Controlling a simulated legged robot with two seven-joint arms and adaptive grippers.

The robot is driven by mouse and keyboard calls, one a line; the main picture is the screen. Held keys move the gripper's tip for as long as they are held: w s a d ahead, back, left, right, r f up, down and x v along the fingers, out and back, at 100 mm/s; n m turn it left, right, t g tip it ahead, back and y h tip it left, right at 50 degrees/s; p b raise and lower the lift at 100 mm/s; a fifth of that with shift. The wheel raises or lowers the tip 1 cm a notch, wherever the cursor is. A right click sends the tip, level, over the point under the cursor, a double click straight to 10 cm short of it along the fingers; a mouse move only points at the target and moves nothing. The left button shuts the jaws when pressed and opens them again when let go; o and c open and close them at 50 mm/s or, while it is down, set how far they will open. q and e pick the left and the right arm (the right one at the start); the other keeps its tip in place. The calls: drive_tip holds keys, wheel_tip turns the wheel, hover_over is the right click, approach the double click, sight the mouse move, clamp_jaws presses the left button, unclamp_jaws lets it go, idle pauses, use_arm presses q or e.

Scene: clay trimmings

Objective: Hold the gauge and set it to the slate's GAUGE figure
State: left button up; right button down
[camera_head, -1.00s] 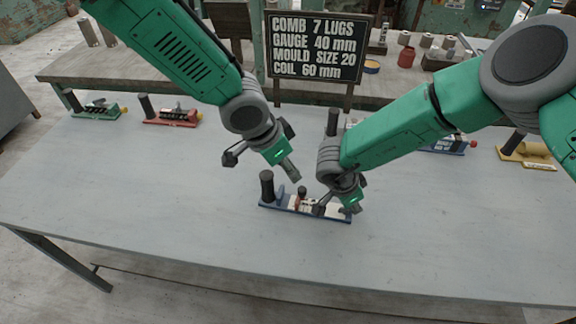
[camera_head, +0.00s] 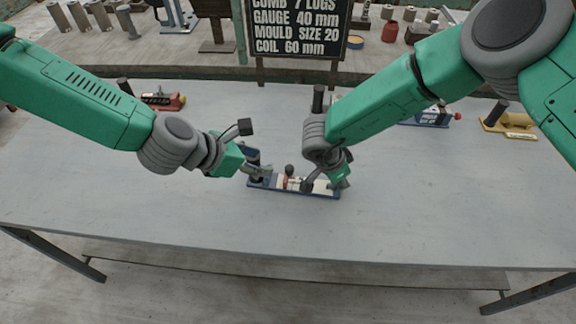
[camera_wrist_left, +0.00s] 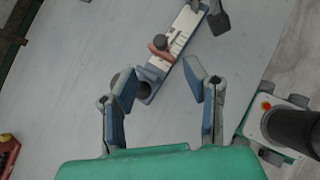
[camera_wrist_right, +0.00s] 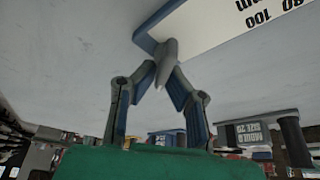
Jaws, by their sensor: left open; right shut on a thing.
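The gauge (camera_head: 293,191) lies on the bench, a blue base with a white scale strip. A red slider (camera_head: 287,182) with a dark knob sits towards its left part, and a black upright handle (camera_head: 254,159) stands at its left end. My right gripper (camera_head: 327,184) is shut at the gauge's right end; the right wrist view shows its fingertips (camera_wrist_right: 163,72) together on a grey piece there. My left gripper (camera_head: 254,150) is open beside the handle; the left wrist view shows its fingers (camera_wrist_left: 165,85) apart, with the handle partly behind one finger. The slider's exact reading is too small to tell.
The slate (camera_head: 297,28) behind the bench reads GAUGE 40 mm. A red-based tool (camera_head: 165,101) at back left, a blue one (camera_head: 428,119) at back right and a yellow one (camera_head: 510,130) farther right stand on the bench. The bench front is clear.

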sight(289, 168)
use_arm(q)
drive_tip(key=shift+n, duration=0.3)
drive_tip(key=x, duration=1.2)
clamp_jaws()
